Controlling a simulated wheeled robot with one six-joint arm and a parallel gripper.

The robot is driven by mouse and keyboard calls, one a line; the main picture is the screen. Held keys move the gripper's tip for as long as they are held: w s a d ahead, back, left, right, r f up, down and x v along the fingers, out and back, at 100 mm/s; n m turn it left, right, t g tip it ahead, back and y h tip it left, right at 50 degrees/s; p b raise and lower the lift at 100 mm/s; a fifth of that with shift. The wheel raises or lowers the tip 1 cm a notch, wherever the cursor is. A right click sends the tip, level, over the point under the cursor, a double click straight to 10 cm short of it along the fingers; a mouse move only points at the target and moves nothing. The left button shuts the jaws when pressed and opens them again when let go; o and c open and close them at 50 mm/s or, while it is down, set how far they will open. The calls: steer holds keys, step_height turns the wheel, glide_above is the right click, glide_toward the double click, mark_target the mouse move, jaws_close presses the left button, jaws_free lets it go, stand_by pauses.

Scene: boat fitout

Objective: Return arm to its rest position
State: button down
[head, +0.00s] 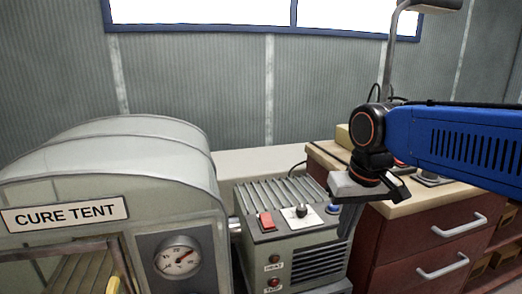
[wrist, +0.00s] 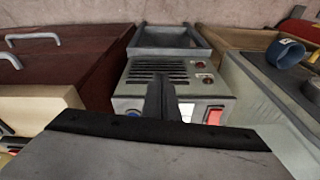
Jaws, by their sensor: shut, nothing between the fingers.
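My gripper (head: 370,190) hangs from my blue arm at the right of the head view, above and to the right of the grey heater box. In the wrist view my gripper's fingers (wrist: 161,98) are together with nothing between them, in front of the heater box (wrist: 130,80). The heater box also shows in the head view (head: 290,230), with a red switch (head: 265,221), a white plate with a knob (head: 301,214) and a blue button (head: 332,208) on top. My gripper appears apart from the box.
The cure tent (head: 110,160) with a dial gauge (head: 177,257) stands at the left. A dark red drawer cabinet (head: 420,240) stands at the right, under my arm, with small items on its top. A lamp post (head: 390,50) rises behind my arm.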

steer(key=s+d+f+m+t, duration=0.1)
steer(key=s+d+f+t, duration=0.1)
steer(key=s+d+f, duration=0.7)
steer(key=s+f, duration=0.1)
steer(key=s, duration=0.1)
steer(key=shift+s+d+f+m+h, duration=0.3)
steer(key=shift+s+d+f, duration=0.05)
steer(key=shift+d+f, duration=0.05)
